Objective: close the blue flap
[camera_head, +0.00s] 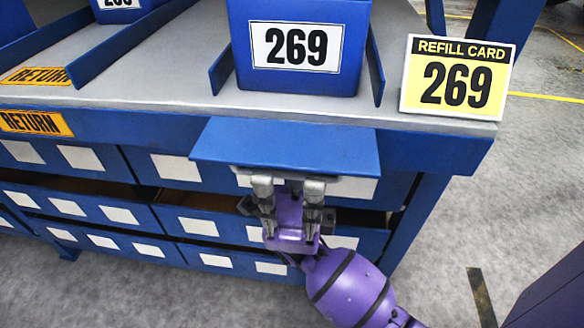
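The blue flap (285,147) is a flat panel at the front edge of the grey shelf, below the bin marked 269. It sticks out toward me and slopes down, so it stands open. My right gripper (289,184), purple with grey fingers, is at the middle of the flap's front lower edge, its arm coming from below. The flap hides the fingertips. I cannot tell whether they touch the flap or how far apart they are. My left gripper is not in view.
A blue bin (300,50) marked 269 stands behind the flap between low blue dividers. A yellow refill card (457,78) stands at the shelf's right corner. Labelled drawers (190,226) lie below, some partly open.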

